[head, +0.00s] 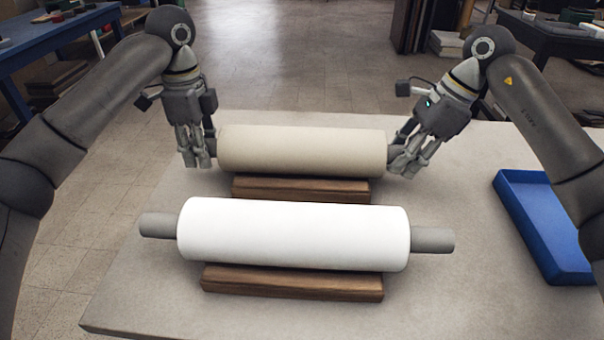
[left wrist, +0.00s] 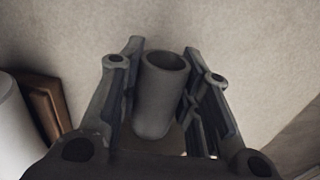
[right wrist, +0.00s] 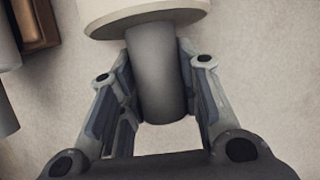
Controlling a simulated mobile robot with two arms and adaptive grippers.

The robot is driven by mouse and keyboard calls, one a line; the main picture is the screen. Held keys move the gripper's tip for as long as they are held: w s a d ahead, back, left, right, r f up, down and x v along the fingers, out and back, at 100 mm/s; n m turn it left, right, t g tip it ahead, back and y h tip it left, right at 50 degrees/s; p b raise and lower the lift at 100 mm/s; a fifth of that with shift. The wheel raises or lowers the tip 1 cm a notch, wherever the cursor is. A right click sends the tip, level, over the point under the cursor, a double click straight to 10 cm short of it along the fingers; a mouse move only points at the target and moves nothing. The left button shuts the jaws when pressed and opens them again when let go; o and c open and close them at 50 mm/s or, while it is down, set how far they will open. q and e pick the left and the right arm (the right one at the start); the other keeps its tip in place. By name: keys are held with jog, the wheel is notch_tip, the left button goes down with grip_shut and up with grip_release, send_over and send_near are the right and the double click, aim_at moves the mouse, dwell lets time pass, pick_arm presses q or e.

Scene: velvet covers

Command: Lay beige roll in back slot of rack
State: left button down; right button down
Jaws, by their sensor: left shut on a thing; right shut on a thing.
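The beige roll (head: 302,149) lies level, left to right, over the wooden back slot of the rack (head: 300,190); I cannot tell whether it touches the wood. My left gripper (head: 196,160) is shut on the left end of its grey core, whose open tube end shows between the fingers in the left wrist view (left wrist: 160,100). My right gripper (head: 405,165) is shut on the right core end, which shows in the right wrist view (right wrist: 157,75) below the beige roll's edge (right wrist: 140,18). The beige roll hides much of the back slot.
A white roll (head: 295,235) with grey core ends rests on the wooden front slot (head: 290,284), nearer to me. A blue tray (head: 540,225) lies at the right of the pale table (head: 150,295). The table between the tray and the rolls is clear.

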pick_arm(q)
jog(key=c, duration=1.1)
grip_release()
pick_arm(e)
jog(key=c, duration=1.1)
grip_release()
pick_arm(q)
jog(key=shift+o, duration=0.2)
pick_arm(e)
jog(key=shift+o, duration=0.2)
pick_arm(q)
jog(key=o, duration=0.8)
jog(key=shift+r, duration=0.1)
notch_tip(320, 180, up, 12)
jog(key=shift+f, duration=0.1)
